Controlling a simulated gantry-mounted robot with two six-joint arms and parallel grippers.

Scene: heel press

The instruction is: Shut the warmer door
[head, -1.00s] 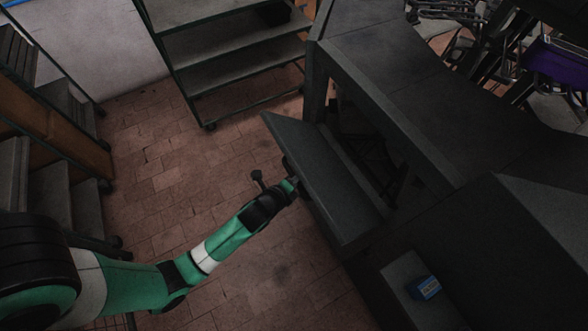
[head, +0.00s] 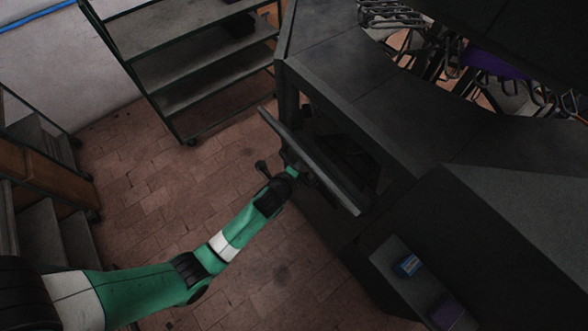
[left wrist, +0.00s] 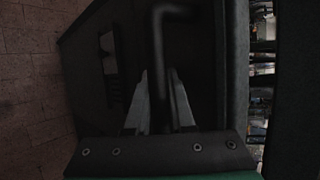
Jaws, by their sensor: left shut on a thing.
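The warmer door (head: 313,160) is a dark grey panel on the side of the dark warmer (head: 345,85). It stands partly open, tilted away from the dark opening (head: 345,150) behind it. My left gripper (head: 301,176) is at the outer face of the door, shut on the door's handle. The handle is mostly hidden in the head view. In the left wrist view, the handle (left wrist: 157,55) shows as a dark bent bar running down between the two grey fingers (left wrist: 160,105). My right gripper is in neither view.
A green-framed shelf rack (head: 190,70) stands at the back left. A blue box (head: 407,265) and a dark purple box (head: 447,311) sit on a grey ledge at the lower right. The brick floor (head: 160,190) left of the door is clear apart from my arm.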

